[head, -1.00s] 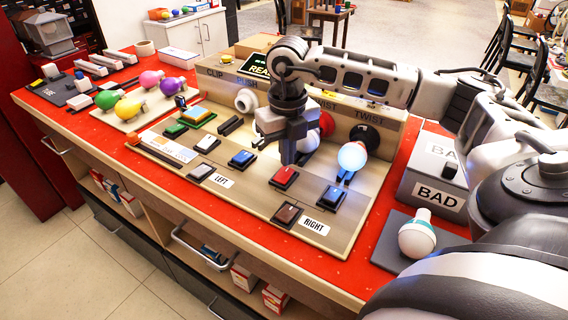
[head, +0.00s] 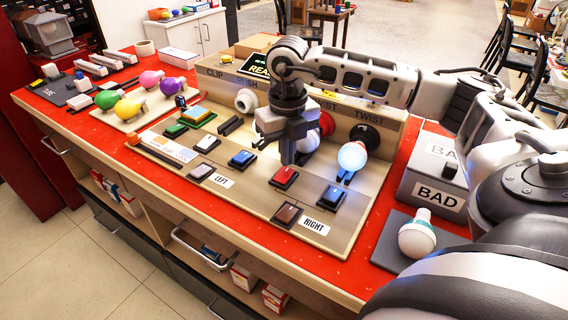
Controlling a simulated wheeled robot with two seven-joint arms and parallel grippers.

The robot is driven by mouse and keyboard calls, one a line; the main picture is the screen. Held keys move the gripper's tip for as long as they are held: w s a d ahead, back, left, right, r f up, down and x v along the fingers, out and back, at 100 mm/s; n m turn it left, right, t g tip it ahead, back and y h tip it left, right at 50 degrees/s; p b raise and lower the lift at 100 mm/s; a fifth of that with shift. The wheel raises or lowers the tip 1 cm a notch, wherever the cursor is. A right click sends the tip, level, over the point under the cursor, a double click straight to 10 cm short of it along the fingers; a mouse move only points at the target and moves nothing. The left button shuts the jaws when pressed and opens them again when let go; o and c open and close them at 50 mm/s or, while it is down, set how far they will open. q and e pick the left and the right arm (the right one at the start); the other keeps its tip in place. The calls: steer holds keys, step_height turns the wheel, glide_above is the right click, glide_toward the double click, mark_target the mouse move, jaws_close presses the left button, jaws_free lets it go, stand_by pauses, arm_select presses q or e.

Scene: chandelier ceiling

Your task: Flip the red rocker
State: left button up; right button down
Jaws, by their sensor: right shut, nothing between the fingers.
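The red rocker (head: 285,175) is a small red switch in a dark frame on the beige board, between a blue rocker (head: 242,158) on its left and another blue rocker (head: 332,196) on its right. My right gripper (head: 289,160) points down just above and behind the red rocker. Its fingers are shut and empty. I cannot tell whether the fingertips touch the rocker. Which way the rocker is tipped is too small to tell. My left gripper is not in view.
A lit bulb (head: 352,156) stands close to the right of my gripper. A brown rocker (head: 287,214) is in front, and a white rocker (head: 206,143) is further left. An upright panel with round sockets (head: 246,100) is behind. A grey BAD box (head: 432,190) stands at right.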

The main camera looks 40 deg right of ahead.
mark_target(287, 169)
steer(key=shift+f+b, duration=0.35)
steer(key=shift+f, duration=0.05)
stand_by(0.8)
steer(key=shift+f+b, duration=0.4)
steer(key=shift+f, duration=0.2)
steer(key=shift+r, duration=0.1)
steer(key=shift+r+p, duration=2.75)
steer(key=shift+r, duration=0.75)
